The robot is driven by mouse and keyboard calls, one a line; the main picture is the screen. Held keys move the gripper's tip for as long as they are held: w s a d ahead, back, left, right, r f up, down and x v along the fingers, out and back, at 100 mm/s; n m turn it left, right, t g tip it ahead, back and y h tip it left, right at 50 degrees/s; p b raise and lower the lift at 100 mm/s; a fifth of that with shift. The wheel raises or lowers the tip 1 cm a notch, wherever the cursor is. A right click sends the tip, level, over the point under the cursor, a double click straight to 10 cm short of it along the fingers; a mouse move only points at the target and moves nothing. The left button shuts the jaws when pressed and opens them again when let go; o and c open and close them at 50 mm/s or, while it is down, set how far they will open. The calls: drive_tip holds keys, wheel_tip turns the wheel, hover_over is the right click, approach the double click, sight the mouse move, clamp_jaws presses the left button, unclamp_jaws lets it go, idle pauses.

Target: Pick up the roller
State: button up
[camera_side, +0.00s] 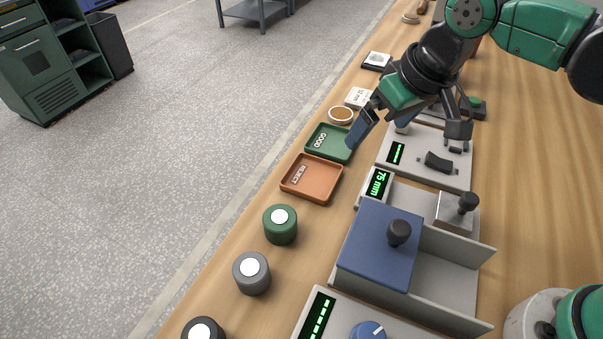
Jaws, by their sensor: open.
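My gripper (409,127) is open above the far part of the bench, with its fingers spread and pointing down. A small pale rounded piece (402,129) shows below and between the fingers, on or by a light grey device; the gripper partly hides it. I cannot tell whether it is the roller, or whether the fingers touch it. Upright cylinders with white tops stand along the left bench edge: a green one (280,225), a grey one (252,273) and a black one (203,330), all well away from the gripper.
A green GOOD tray (347,156) and an orange REJECT tray (326,195) lie left of the gripper, both without visible contents. A grey fixture with a blue block (372,250) and black knobs stands nearer. A small white-rimmed dish (341,115) is beyond the trays.

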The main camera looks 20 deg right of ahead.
drive_tip(key=a+f+n+g, duration=0.1)
drive_tip(key=a+f, duration=0.2)
drive_tip(key=a, duration=0.5)
drive_tip(key=n+g, duration=0.1)
drive_tip(key=g, duration=0.1)
hover_over(280, 217)
drive_tip(key=f, duration=0.3)
drive_tip(key=shift+s+d+f+h, duration=0.15)
drive_tip(key=shift+s+f+h, duration=0.1)
drive_tip(key=shift+f+h, duration=0.15)
drive_tip(key=shift+w+f, duration=0.15)
drive_tip(key=shift+f, duration=1.25)
drive_tip(key=shift+w+f, duration=0.15)
drive_tip(key=shift+f, duration=1.2)
drive_tip(key=c, duration=1.4)
drive_tip(key=shift+r, duration=0.15)
